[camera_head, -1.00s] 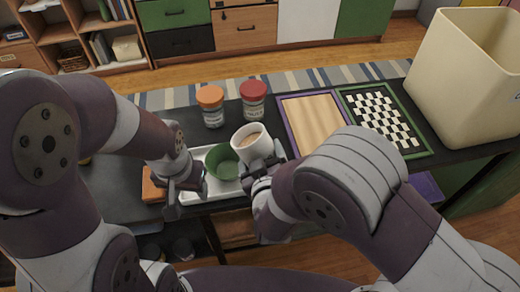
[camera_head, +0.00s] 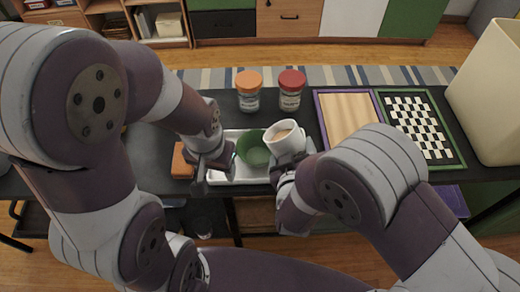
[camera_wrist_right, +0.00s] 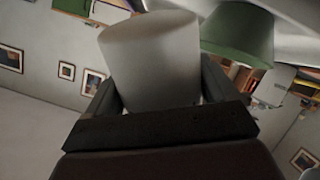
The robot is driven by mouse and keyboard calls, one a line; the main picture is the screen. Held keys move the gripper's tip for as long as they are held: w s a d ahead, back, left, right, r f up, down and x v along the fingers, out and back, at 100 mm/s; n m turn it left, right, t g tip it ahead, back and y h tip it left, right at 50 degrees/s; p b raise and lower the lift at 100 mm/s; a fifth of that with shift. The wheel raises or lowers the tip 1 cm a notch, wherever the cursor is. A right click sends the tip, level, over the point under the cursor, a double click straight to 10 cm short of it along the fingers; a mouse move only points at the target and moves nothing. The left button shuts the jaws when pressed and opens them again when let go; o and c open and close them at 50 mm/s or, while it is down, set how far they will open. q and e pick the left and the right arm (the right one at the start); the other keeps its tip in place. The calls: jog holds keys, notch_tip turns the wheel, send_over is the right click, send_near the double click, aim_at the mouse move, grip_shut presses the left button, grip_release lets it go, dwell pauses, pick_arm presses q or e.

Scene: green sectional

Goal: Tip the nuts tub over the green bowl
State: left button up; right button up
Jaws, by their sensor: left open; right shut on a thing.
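The nuts tub (camera_head: 286,140) is a white cup-like tub with brown contents at its mouth. My right gripper (camera_head: 292,167) is shut on it and holds it raised, leaning left towards the green bowl. In the right wrist view, the tub (camera_wrist_right: 152,62) stands between the fingers (camera_wrist_right: 155,92). The green bowl (camera_head: 252,154) sits on a white tray (camera_head: 252,178), just left of the tub; it also shows in the right wrist view (camera_wrist_right: 238,34). My left gripper (camera_head: 214,162) is open at the tray's left side, beside the bowl. Whether nuts lie in the bowl is unclear.
Orange-lidded (camera_head: 248,92) and red-lidded (camera_head: 291,90) jars stand behind the bowl. A brown block (camera_head: 181,162) lies left of the tray.

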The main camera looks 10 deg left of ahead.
dwell(0.3)
jog(key=shift+d+p, duration=0.1)
jog(key=shift+p, duration=0.55)
jog(key=shift+f+g, duration=0.2)
jog(key=shift+g, duration=0.1)
jog(key=shift+n, duration=0.3)
jog(key=shift+r+h+p, duration=0.1)
jog(key=shift+h+p, duration=0.2)
jog(key=shift+p, duration=0.35)
jog(key=shift+d, duration=0.1)
